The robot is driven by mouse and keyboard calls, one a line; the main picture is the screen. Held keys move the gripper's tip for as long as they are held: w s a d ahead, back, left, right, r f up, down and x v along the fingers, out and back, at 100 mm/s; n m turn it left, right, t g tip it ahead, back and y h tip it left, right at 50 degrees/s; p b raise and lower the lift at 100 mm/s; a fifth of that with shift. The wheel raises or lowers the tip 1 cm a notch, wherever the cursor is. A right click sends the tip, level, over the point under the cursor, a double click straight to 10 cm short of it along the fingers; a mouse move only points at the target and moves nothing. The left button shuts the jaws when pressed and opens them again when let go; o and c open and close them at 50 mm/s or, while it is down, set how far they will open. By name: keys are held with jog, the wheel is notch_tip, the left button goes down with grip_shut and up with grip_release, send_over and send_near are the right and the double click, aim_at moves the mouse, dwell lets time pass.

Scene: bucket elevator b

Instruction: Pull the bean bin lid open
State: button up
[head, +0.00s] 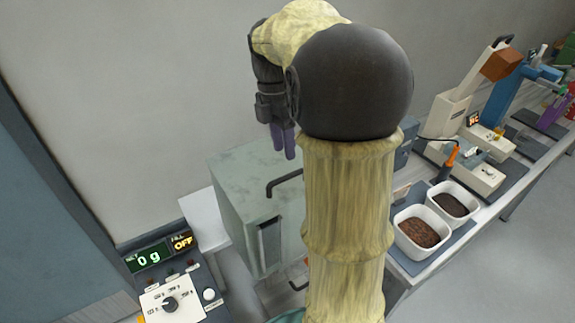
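A grey-green metal box (238,204), which looks like the bean bin, stands behind my arm in the head view. Its flat top (245,165) looks closed and appears to be the lid. A dark bent handle (283,183) shows at the box's upper front, its right end hidden by my arm. My gripper (284,150) points down with purple fingers and appears above the box top, apart from the handle in the picture. The fingers overlap in this view, so their gap cannot be made out. My arm hides the right part of the box.
A scale panel (170,285) reading 0 g and OFF stands at the lower left. To the right, white tubs of brown (420,232) and dark grounds (455,205) sit on a tray. Several machines (470,110) line the bench behind them. A grey wall is at the back.

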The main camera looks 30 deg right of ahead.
aim_at(288, 175)
jog(key=f, duration=0.2)
jog(key=s+f, duration=0.1)
jog(key=f, duration=0.3)
jog(key=shift+s+d, duration=0.1)
jog(key=shift+s, duration=0.15)
grip_shut()
